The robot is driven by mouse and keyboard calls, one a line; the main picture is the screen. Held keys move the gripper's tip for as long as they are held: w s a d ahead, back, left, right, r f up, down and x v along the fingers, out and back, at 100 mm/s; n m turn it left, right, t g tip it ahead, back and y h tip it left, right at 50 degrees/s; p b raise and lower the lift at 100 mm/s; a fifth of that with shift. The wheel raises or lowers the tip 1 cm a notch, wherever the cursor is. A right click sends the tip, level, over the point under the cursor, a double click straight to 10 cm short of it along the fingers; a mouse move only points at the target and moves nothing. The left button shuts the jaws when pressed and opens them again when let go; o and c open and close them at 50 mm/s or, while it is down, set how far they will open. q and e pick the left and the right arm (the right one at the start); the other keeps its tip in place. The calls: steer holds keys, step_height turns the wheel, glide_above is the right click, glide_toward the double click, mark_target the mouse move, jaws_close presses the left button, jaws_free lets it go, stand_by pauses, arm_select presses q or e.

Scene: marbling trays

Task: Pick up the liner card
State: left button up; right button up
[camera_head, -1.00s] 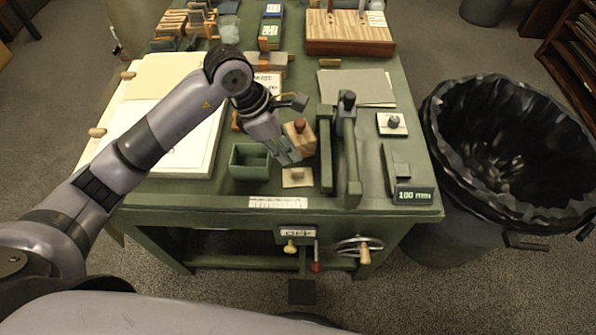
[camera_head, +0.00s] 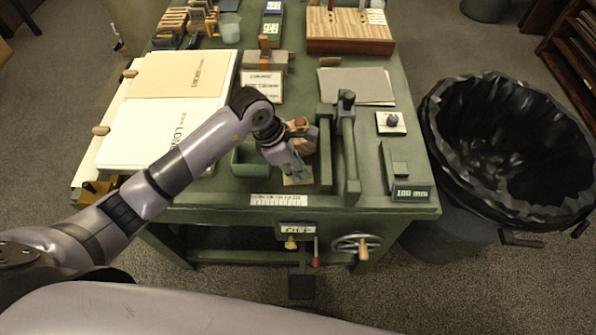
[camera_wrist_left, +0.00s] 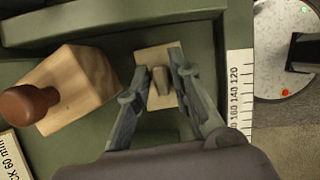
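A small beige card (camera_head: 299,181) with a raised grey-brown tab, which I take for the liner card, lies flat on the green bench top near its front edge. In the left wrist view the card (camera_wrist_left: 148,54) is partly covered by my fingers, and its tab stands between them. My left gripper (camera_head: 295,172) is right over the card in the head view. In the left wrist view the left gripper (camera_wrist_left: 160,70) is open, its two fingers on either side of the tab with gaps visible. Whether the fingertips touch the card I cannot tell. My right gripper is not in view.
A wooden block with a brown knob (camera_wrist_left: 72,88) stands close beside the left gripper. A green open box (camera_head: 243,170) is left of it, a green upright frame (camera_head: 350,165) right. A ruler strip (camera_head: 278,200) lies along the front edge. A black-lined bin (camera_head: 445,165) stands right.

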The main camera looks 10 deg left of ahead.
arm_select(q)
jaws_close()
steer(key=shift+r, duration=0.15)
